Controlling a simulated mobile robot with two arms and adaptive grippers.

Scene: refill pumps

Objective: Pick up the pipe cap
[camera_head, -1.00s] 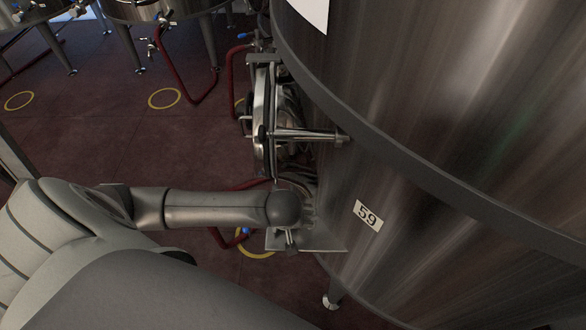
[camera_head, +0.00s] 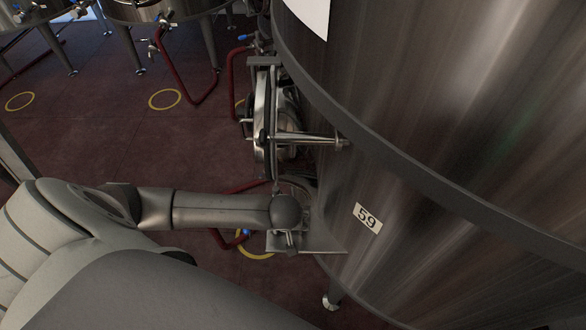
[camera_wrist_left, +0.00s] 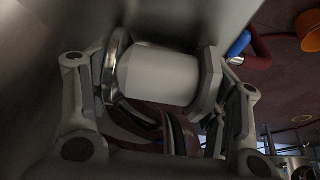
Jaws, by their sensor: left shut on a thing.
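In the left wrist view the pipe cap (camera_wrist_left: 165,78), a pale grey cylinder with a shiny metal rim at its left end, sits crosswise between the two fingers of my left gripper (camera_wrist_left: 158,84). One finger presses at each end, so the gripper is shut on it. The steel tank wall is close behind it. In the head view my left arm reaches in from the left to the lower side of the large steel tank (camera_head: 440,170). My own wrist hides the fingers and the cap there. My right gripper is not in view.
A round metal hatch (camera_head: 264,115) with a handle bar juts from the tank just above my wrist. A small metal plate (camera_head: 300,243) sits below it. Red hoses and other tanks stand behind. The dark red floor (camera_head: 95,110) to the left is mostly open.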

